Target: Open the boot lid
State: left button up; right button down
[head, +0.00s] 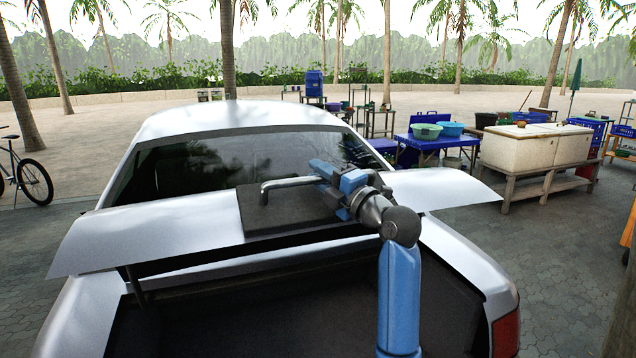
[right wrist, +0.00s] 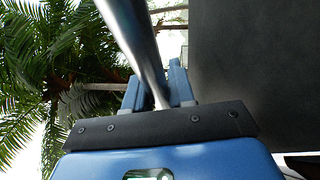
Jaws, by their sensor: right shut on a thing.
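The boot lid (head: 150,228) is a silver-white panel at the back of a white car. It stands raised, with a dark gap under it and the boot (head: 270,310) showing below. A dark plate (head: 275,218) on the lid carries a grey bar handle (head: 285,183). My right gripper (head: 325,172) is shut on the right part of the handle. In the right wrist view the metal bar (right wrist: 140,45) runs down between the blue fingers (right wrist: 158,92). The fingers hide the gripped part in the head view. My left gripper is not in view.
The car's roof and rear window (head: 215,160) lie beyond the lid. A tail light (head: 506,332) is at the lower right. A blue table with basins (head: 425,131) and a white chest (head: 530,150) stand behind at the right. Paving beside the car is clear.

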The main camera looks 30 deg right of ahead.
jog(key=shift+s+a+f+b, duration=0.1)
jog(key=shift+s+f+b, duration=0.15)
jog(key=shift+f, duration=0.15)
jog(key=shift+s+f+b, duration=0.15)
jog(key=shift+f+b, duration=0.05)
jog(key=shift+f, duration=0.2)
jog(key=shift+s+a+b, duration=0.2)
jog(key=shift+s+b, duration=0.35)
jog(key=shift+s, duration=0.1)
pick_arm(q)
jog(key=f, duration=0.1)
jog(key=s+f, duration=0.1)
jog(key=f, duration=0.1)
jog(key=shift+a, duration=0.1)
pick_arm(e)
jog(key=c, duration=1.1)
grip_release()
jog(key=shift+o, duration=0.2)
